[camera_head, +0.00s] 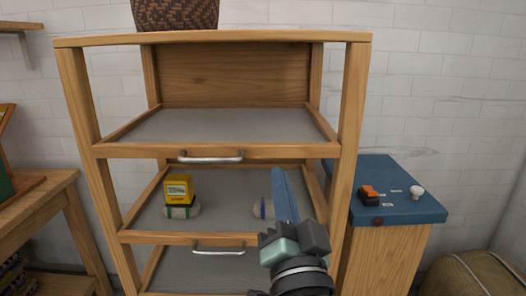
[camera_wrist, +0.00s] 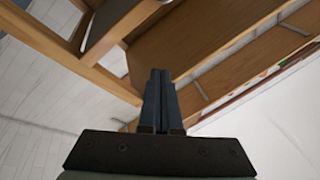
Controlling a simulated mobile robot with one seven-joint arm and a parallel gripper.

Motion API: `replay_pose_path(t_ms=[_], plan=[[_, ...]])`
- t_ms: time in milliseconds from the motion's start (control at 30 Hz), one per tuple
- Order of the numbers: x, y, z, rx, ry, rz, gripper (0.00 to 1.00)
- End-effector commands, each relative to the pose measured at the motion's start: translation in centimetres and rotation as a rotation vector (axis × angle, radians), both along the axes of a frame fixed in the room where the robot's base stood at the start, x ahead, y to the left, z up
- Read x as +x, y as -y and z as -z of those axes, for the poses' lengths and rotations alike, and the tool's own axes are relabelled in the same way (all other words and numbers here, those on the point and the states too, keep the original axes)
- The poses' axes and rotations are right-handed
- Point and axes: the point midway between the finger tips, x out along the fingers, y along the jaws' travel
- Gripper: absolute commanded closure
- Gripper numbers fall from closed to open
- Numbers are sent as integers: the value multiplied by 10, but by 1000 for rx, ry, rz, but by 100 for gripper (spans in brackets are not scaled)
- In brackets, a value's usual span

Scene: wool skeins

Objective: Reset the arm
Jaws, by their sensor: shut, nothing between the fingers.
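My gripper (camera_head: 285,192) is at the lower right of the wooden drawer rack in the head view, its blue fingers pointing up. In the wrist view my gripper (camera_wrist: 160,75) has its two dark fingers pressed together with nothing between them. Part of the middle drawer is hidden behind it.
The wooden rack (camera_head: 354,110) has grey-lined drawers with metal handles. A blue-topped cabinet (camera_head: 408,208) stands right, a wooden table (camera_head: 38,200) left.

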Motion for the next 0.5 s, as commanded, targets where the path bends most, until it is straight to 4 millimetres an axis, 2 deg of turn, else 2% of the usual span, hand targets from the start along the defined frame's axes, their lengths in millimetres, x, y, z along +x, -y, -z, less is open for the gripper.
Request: replay_pose_path(t_ms=[33, 100, 167, 200, 267, 300, 367, 400, 500], plan=[[-13, -10, -41, -100, 79, 35, 100], [-35, -20, -90, -235, 178, 109, 100], [-59, -27, -129, -339, 263, 186, 100], [-77, -30, -154, -399, 317, 244, 100], [-107, -32, -188, -480, 397, 342, 100], [-130, -32, -210, -525, 448, 412, 100], [-160, -30, -240, -574, 505, 511, 100], [-150, -29, -261, -572, 480, 494, 100], [-148, -29, -293, -570, 477, 491, 100]])
